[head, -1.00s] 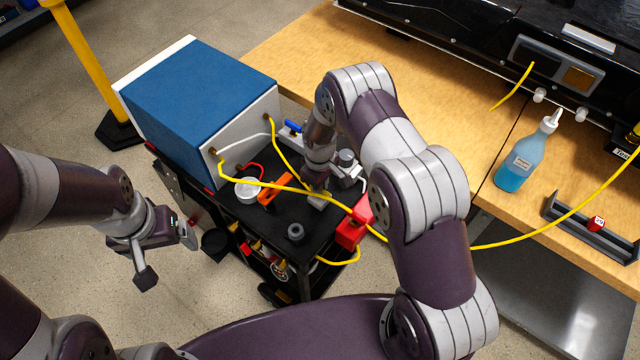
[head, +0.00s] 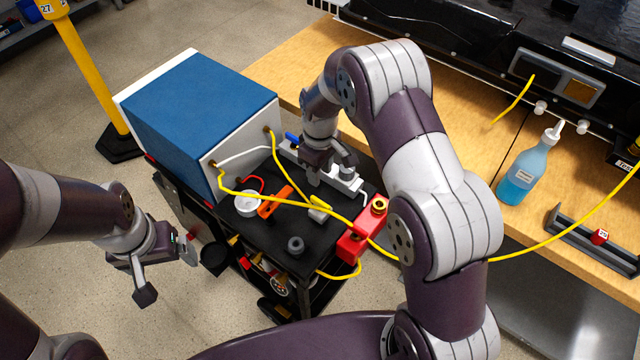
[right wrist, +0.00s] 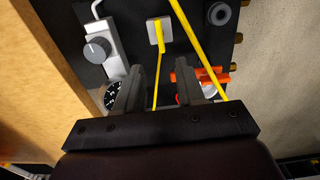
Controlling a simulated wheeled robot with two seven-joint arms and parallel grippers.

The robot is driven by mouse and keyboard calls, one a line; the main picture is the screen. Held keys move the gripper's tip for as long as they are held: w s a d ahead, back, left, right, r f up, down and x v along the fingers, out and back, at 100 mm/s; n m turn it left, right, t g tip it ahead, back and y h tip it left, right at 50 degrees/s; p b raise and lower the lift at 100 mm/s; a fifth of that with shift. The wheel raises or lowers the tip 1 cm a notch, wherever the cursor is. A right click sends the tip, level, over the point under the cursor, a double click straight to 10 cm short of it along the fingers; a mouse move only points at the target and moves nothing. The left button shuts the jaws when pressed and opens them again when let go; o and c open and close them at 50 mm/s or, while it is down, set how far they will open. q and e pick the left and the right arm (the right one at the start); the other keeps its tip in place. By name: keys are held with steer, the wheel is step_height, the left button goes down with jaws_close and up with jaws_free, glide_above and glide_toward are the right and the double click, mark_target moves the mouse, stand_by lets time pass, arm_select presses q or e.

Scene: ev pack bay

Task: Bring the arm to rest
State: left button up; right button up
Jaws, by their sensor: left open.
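My right gripper (head: 328,178) is over the back of the black cart top, near a grey strip with a knob (head: 346,184). In the right wrist view its two fingers (right wrist: 158,92) stand apart with nothing held between them; a thin yellow lead shows in the gap, beyond the fingers. A pale block with a yellow plug (head: 319,208) lies on the cart top, apart from the fingers, and also shows in the right wrist view (right wrist: 159,36). My left gripper (head: 166,270) is open and empty, left of the cart over the floor.
The cart (head: 268,226) carries a blue box (head: 200,108), an orange tool (head: 274,201), a white round dish (head: 247,204) and a red block (head: 361,233). Yellow cables (head: 520,244) cross the cart and wooden bench (head: 465,130). A blue bottle (head: 525,172) stands on the bench.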

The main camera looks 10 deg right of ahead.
steer(key=shift+r, duration=0.4)
steer(key=s+d+r+m, duration=0.2)
steer(key=s+r+m, duration=0.1)
steer(key=s, duration=0.6)
steer(key=s+d+r+m+t, duration=0.1)
steer(key=s+r+m, duration=0.3)
steer(key=s, duration=0.6)
step_height(320, 180, up, 2)
steer(key=shift+s+d+m, duration=0.15)
steer(key=shift+d+m, duration=0.15)
steer(key=shift+d, duration=0.25)
